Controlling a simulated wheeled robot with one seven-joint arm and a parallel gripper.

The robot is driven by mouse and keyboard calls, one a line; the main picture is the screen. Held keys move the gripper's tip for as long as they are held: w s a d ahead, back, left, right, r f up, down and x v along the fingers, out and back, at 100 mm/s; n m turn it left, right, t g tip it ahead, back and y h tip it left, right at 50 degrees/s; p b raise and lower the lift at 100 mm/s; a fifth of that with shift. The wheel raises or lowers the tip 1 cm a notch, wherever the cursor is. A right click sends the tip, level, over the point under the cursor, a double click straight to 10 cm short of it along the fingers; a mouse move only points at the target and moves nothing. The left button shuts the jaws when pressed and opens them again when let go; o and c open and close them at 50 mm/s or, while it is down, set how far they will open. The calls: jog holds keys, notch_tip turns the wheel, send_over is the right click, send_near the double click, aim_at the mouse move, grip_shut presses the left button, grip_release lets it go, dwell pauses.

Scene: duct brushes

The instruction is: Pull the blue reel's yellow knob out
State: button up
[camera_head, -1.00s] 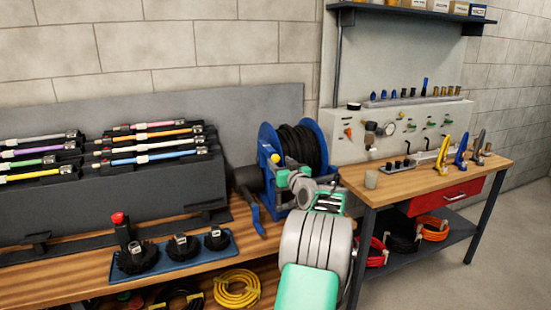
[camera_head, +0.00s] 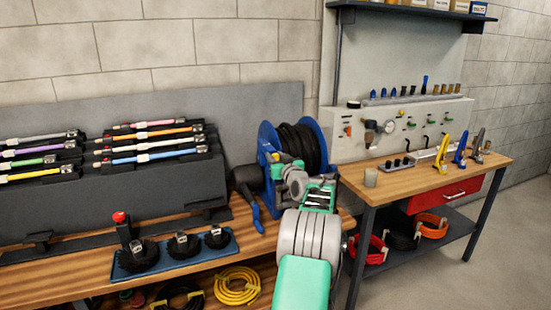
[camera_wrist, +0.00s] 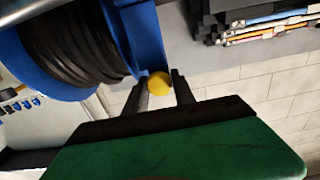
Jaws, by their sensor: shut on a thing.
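The blue reel (camera_head: 266,134) stands on the wooden bench, wound with black hose (camera_head: 300,150). It fills the upper left of the wrist view (camera_wrist: 118,30). The round yellow knob (camera_wrist: 159,85) is beside the reel's blue side frame in the wrist view. My gripper (camera_wrist: 160,90) has its two dark fingers on either side of the knob and is shut on it. I cannot tell how far out the knob sits.
A dark blue crank handle (camera_head: 254,210) hangs at the reel's front left. A blue tray (camera_head: 205,254) with black brush heads lies on the bench to the left. A rack of coloured rods (camera_head: 110,200) stands behind it. A second bench with a red drawer (camera_head: 445,198) is at right.

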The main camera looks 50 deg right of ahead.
grip_shut()
dwell(0.8)
